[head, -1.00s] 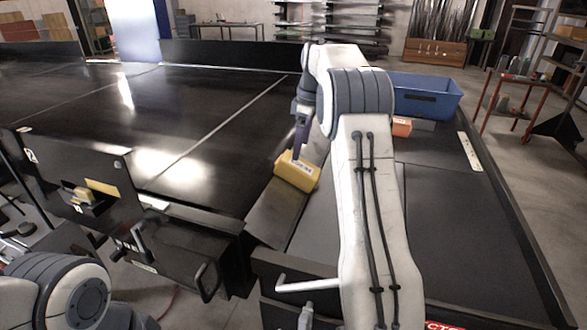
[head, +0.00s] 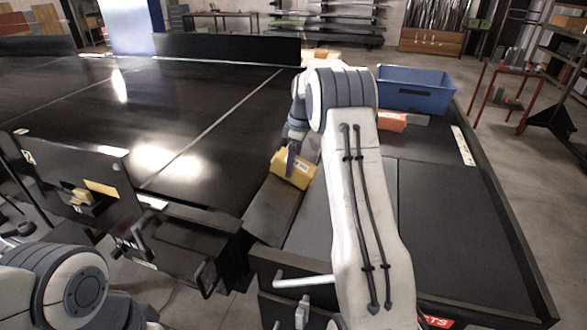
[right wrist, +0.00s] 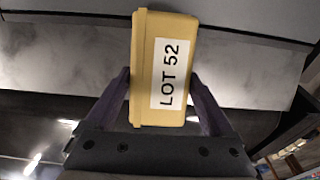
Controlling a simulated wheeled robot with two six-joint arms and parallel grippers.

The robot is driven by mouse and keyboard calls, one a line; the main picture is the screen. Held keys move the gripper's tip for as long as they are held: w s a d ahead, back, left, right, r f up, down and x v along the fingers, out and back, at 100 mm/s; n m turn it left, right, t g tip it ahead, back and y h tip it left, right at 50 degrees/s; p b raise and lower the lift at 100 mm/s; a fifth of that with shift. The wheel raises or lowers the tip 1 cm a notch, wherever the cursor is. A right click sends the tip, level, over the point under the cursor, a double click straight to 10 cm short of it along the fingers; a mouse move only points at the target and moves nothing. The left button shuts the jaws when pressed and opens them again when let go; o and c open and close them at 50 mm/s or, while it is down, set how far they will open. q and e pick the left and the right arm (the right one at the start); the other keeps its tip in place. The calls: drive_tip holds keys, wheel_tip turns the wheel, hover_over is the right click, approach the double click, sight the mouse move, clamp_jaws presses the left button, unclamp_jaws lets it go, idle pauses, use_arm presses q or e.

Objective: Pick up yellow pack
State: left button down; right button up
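The yellow pack (head: 300,174) lies on a dark slanted plate (head: 270,212) beside the black conveyor in the head view. In the right wrist view the yellow pack (right wrist: 148,60) shows its white "LOT 52" label (right wrist: 173,73). My right gripper (head: 292,160) is down at the pack. Its two purple fingers (right wrist: 161,78) stand on either side of the pack, with small gaps showing near the palm. Contact at the fingertips is hard to make out. My left arm shows at the lower left of the head view, but its gripper is out of view.
A blue bin (head: 417,92) stands at the far end of the dark side bench (head: 445,200), with an orange pack (head: 391,122) in front of it. The wide black conveyor (head: 200,110) is clear. A black panel with a yellow item (head: 82,194) stands at the left.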

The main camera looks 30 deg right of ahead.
clamp_jaws()
drive_tip(key=shift+r, duration=0.2)
